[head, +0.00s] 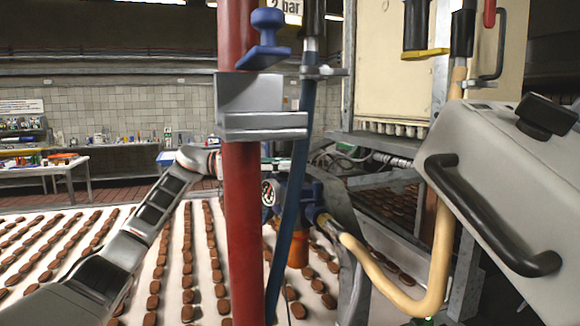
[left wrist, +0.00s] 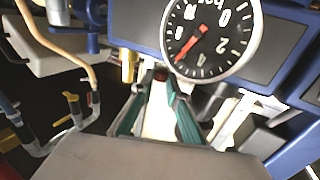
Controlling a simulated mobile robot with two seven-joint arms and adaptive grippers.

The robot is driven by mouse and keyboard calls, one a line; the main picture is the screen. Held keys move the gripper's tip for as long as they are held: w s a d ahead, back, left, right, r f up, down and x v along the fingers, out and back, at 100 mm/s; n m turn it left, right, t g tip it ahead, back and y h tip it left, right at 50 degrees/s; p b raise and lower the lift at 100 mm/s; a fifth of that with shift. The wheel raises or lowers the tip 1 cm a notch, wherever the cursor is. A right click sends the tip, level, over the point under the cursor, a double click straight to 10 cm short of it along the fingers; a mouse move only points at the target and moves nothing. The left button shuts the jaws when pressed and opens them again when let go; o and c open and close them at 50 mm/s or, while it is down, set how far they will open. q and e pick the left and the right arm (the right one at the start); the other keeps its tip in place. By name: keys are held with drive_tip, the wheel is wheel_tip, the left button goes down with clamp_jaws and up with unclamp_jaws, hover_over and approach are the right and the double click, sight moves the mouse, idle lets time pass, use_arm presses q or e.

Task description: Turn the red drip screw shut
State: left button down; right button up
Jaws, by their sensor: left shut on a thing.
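A small red piece, seemingly the red drip screw (left wrist: 160,76), shows between the tips of my left gripper (left wrist: 160,86) in the left wrist view. The two teal-padded fingers converge on it, and most of it is hidden by them. It sits just below a round pressure gauge (left wrist: 222,45) with a red needle, on a blue housing (left wrist: 275,50). In the head view, my left arm reaches in from the left and passes behind a red post, which hides much of the gripper and the screw. My right gripper is in neither view.
The red post (head: 240,230) and a dark blue hose (head: 290,215) stand close in front of the gauge unit. A cream hose (head: 375,270) curves to the right. A conveyor (head: 70,285) with rows of brown biscuits lies below. A grey panel with a black handle (head: 490,220) fills the right.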

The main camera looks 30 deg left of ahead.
use_arm(q)
drive_tip(key=shift+w+f+m+g+h, duration=0.15)
drive_tip(key=shift+m+g+h, duration=0.3)
drive_tip(key=shift+g, duration=0.45)
drive_tip(key=shift+m, duration=0.25)
drive_tip(key=c, duration=2.2)
unclamp_jaws()
drive_tip(key=shift+c, duration=0.2)
